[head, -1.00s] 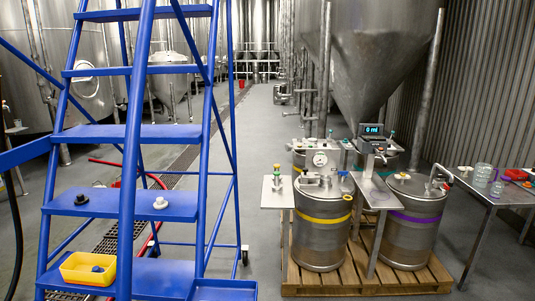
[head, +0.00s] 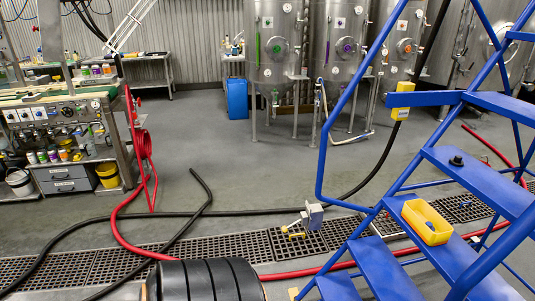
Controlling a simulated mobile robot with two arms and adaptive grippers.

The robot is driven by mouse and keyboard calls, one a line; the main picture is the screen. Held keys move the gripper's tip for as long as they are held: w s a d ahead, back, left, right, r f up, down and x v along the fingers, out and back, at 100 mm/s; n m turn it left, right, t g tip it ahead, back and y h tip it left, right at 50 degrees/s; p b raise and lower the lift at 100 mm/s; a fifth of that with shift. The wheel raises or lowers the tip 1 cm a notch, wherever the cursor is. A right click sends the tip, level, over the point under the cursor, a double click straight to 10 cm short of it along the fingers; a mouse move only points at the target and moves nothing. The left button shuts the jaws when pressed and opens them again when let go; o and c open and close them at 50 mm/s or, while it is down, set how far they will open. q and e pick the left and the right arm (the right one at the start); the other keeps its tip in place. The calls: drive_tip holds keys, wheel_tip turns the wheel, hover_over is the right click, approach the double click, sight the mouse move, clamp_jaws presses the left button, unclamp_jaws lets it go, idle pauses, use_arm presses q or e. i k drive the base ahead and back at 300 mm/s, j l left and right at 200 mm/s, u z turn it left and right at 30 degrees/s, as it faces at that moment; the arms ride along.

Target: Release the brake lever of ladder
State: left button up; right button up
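The blue ladder (head: 380,268) stands at the right of the head view, with its steps, side rails and a bent handrail showing. Its right and lower parts are cut off by the picture edges. A small grey box with a yellow-ended lever (head: 293,233) is low beside the ladder's left side, over the floor grating. It may be the brake lever, but I cannot tell whether it is joined to the ladder. Neither of my grippers is in view.
A yellow tray (head: 427,223) and a black knob (head: 456,160) are on ladder steps. A red hose (head: 140,250) and black hoses (head: 75,219) cross the floor and grating (head: 100,266). A workbench (head: 75,140) stands left, tanks (head: 275,45) behind. Mid-floor is mostly clear.

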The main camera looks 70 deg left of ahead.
sight(284, 228)
drive_tip(key=u, duration=2.15)
drive_tip(key=i+u, duration=0.1)
drive_tip(key=i, duration=0.35)
drive_tip(key=i+l+u, duration=0.15)
drive_tip(key=i, duration=0.3)
drive_tip(key=i+l+u, duration=0.1)
drive_tip(key=i, duration=0.3)
drive_tip(key=i+l+u, duration=0.15)
drive_tip(key=i, duration=0.3)
drive_tip(key=l, duration=0.1)
